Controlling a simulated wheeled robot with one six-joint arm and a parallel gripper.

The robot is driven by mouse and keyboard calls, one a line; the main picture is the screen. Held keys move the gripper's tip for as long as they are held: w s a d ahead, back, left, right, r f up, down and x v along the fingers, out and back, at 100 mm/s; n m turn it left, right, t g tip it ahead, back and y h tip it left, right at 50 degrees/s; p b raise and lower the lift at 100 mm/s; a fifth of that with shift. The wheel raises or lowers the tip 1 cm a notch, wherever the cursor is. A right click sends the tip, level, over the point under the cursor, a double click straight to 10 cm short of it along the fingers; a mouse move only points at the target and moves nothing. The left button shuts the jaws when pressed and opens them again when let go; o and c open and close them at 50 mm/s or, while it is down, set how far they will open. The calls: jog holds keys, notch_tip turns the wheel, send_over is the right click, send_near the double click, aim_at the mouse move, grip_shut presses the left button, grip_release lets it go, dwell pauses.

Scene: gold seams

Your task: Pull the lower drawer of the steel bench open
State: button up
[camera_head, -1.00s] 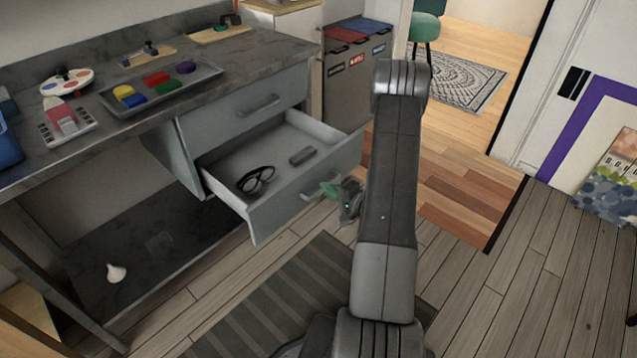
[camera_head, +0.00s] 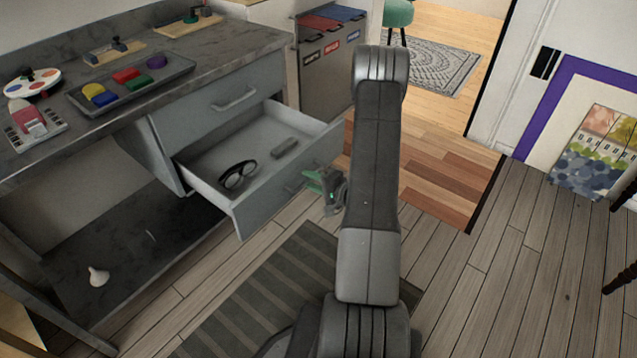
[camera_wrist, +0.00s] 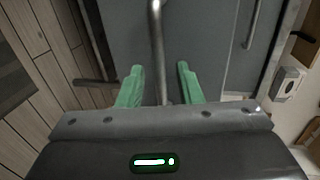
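The lower drawer (camera_head: 262,211) of the steel bench (camera_head: 180,120) stands well out, with its inside showing. Black glasses (camera_head: 238,174) and a small grey block (camera_head: 285,147) lie in it. Its bar handle (camera_wrist: 156,35) runs up through the wrist view. My gripper (camera_head: 316,181) is at the drawer front, by the handle. In the wrist view its green fingers (camera_wrist: 159,67) are apart, one on each side of the bar, with a gap visible on both sides. The upper drawer (camera_head: 215,108) is closed.
A striped mat (camera_head: 265,290) lies on the floor in front of the bench. The benchtop holds a tray (camera_head: 130,88) of coloured blocks and a paint palette (camera_head: 32,84). A white bulb-shaped thing (camera_head: 97,276) lies on the low shelf. Floor to the right is clear.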

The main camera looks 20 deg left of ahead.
jog(key=p+v, duration=0.2)
jog(key=v, duration=1.1)
jog(key=shift+s+d+p, duration=0.25)
jog(key=shift+d+p, duration=0.05)
jog(key=shift+d, duration=0.05)
jog(key=b+x, duration=0.2)
jog(key=x, duration=1.2)
jog(key=shift+b, duration=0.3)
jog(key=shift+d+r, duration=0.1)
